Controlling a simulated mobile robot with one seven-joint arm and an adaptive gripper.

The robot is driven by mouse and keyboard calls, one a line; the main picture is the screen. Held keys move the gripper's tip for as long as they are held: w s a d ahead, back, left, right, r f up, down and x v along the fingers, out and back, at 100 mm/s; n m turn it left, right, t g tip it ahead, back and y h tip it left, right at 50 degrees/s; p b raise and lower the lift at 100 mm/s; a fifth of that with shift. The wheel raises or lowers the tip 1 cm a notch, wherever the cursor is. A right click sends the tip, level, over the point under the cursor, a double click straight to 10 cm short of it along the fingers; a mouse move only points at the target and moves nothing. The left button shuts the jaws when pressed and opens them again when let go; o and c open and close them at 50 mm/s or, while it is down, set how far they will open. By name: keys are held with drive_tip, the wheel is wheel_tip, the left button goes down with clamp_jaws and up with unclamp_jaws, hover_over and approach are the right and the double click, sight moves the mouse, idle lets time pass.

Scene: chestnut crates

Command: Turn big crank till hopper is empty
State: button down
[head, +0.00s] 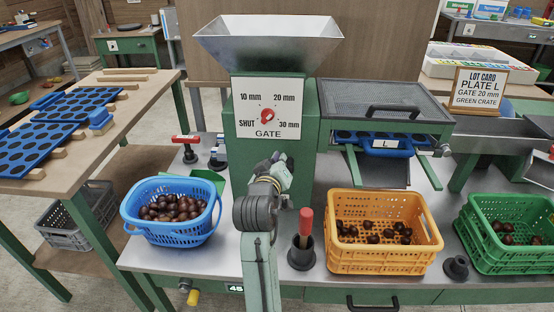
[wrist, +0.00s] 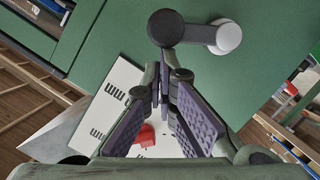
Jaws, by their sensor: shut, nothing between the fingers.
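The hopper (head: 268,42) is a wide metal funnel on top of the green machine. Its visible inner walls are bare, and I cannot see into its throat. The crank (wrist: 190,28) shows in the wrist view as a dark arm with a pale grey round end, against the green housing. In the head view my own arm hides it. My gripper (wrist: 163,82) is shut and empty, its purple pads converging just below the crank in the wrist view, apart from it in the picture. In the head view my gripper (head: 277,168) is before the machine's column, below the gate dial (head: 267,115).
A blue basket (head: 170,238) of chestnuts stands left of my arm. Chestnuts also lie in the orange crate (head: 382,262) and green crate (head: 505,258). A red-handled tool stands in a black cup (head: 301,254). Plate L (head: 385,142) sits under the mesh cover (head: 375,98).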

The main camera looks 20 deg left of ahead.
sight(292, 168)
drive_tip(key=shift+d+f, duration=0.1)
drive_tip(key=shift+d, duration=0.1)
drive_tip(key=shift+w+d+f+m, duration=0.25)
drive_tip(key=shift+d+f+m, duration=0.2)
drive_tip(key=shift+d+m, duration=0.35)
drive_tip(key=shift+w+d+f+m+g+y, duration=0.15)
drive_tip(key=shift+d+f+m+g+y, duration=0.3)
drive_tip(key=shift+f+m+y, duration=0.5)
drive_tip(key=shift+w+d+f+m+y+b, duration=0.1)
drive_tip(key=shift+d+f+m+y+b, duration=0.2)
drive_tip(key=shift+f+m, duration=0.5)
drive_tip(key=shift+w+d+f+m+y+b, duration=0.15)
drive_tip(key=shift+d+f+m, duration=0.25)
drive_tip(key=shift+m, duration=0.65)
drive_tip(key=shift+a+g, duration=0.1)
drive_tip(key=shift+g, duration=0.15)
